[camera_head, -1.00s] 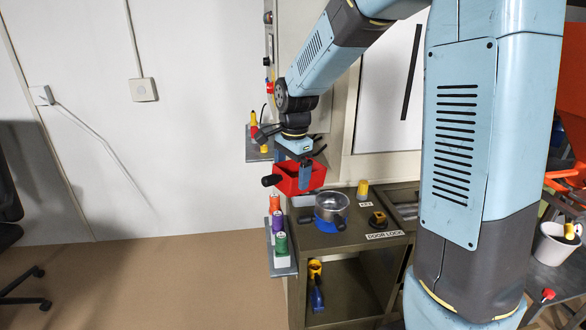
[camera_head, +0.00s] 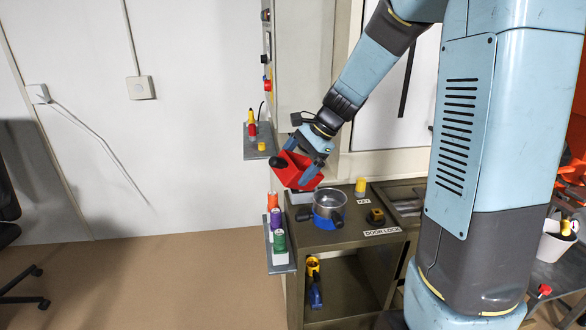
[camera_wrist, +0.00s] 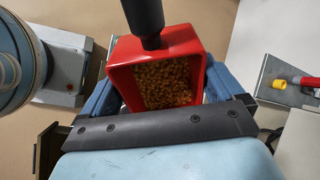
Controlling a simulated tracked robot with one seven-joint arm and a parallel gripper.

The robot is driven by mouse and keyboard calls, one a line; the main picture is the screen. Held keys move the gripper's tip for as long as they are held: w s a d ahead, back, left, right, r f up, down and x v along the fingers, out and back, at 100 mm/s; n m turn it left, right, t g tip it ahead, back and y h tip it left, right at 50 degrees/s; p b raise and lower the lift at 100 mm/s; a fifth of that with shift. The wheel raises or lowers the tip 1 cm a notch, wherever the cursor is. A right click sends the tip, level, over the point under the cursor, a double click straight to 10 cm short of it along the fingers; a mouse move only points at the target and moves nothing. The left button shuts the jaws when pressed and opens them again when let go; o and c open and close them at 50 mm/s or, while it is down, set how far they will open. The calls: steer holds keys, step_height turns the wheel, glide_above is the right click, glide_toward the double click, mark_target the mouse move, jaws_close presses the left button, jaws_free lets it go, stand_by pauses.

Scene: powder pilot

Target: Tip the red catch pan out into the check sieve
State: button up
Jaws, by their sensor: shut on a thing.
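The red catch pan (camera_head: 300,170) is held tilted above the bench's left end, up and left of the check sieve. In the wrist view the pan (camera_wrist: 185,42) has a black handle and holds brown granules. My gripper (camera_wrist: 158,92) is shut on the pan, with a blue finger on each side; in the head view it is at the pan (camera_head: 303,156). The check sieve, a round metallic bowl (camera_head: 330,199) in a blue holder, stands upright on the bench. The pan and sieve look apart. The sieve's inside is mostly hidden.
The bench (camera_head: 350,237) also bears a yellow-topped item (camera_head: 360,187) and a black and yellow block (camera_head: 376,217). A wall shelf (camera_head: 259,151) holds red and yellow items.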

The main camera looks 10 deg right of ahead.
mark_target(317, 176)
steer(key=shift+d+r+y, duration=0.3)
steer(key=shift+d+y, duration=0.5)
steer(key=shift+y, duration=0.3)
steer(key=shift+s+d+y, duration=0.1)
steer(key=shift+d+y, duration=0.6)
steer(key=shift+y, duration=0.3)
steer(key=shift+s+d+f+t+y, duration=0.15)
steer(key=shift+d+t+y, duration=0.25)
steer(key=shift+d+y, duration=1.15)
steer(key=d+f+m+t+y, duration=0.1)
steer(key=d+f+t+y, duration=0.1)
steer(key=d+y, duration=0.6)
steer(key=shift+s+d+y, duration=0.25)
steer(key=shift+d+y, duration=0.15)
steer(key=shift+y, duration=1.05)
